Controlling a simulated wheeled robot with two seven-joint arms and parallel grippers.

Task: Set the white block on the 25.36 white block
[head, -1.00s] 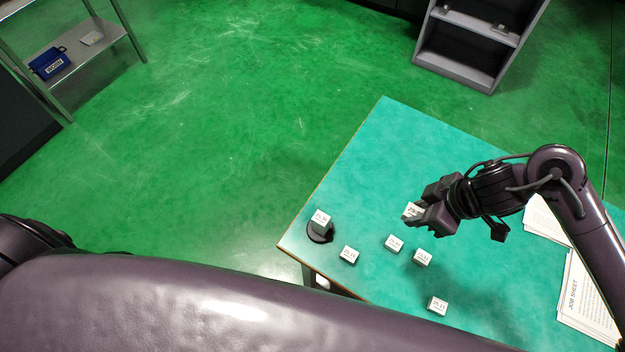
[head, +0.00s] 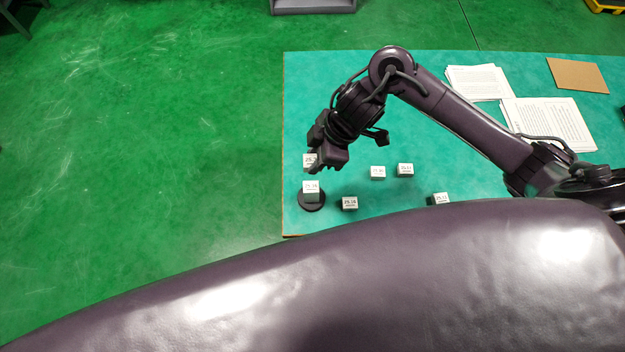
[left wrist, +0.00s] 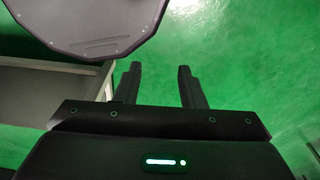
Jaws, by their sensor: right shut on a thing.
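My right gripper (head: 318,158) is shut on a white block (head: 310,159) with a printed number I cannot fully read. It holds this block near the left end of the table. Another white block (head: 311,187), its label small but apparently 25.36, sits on a round black base (head: 311,204). In the picture the held block is just above it, with a gap between them. My left gripper shows in the left wrist view (left wrist: 159,68), open and empty, its fingers apart over green floor. It is not in the head view.
Other numbered white blocks stand on the teal table (head: 340,90): one near the base (head: 350,203), two further right (head: 378,172) (head: 405,169), and one partly hidden behind my arm (head: 441,198). Papers (head: 545,122) and a brown board (head: 578,75) lie at right.

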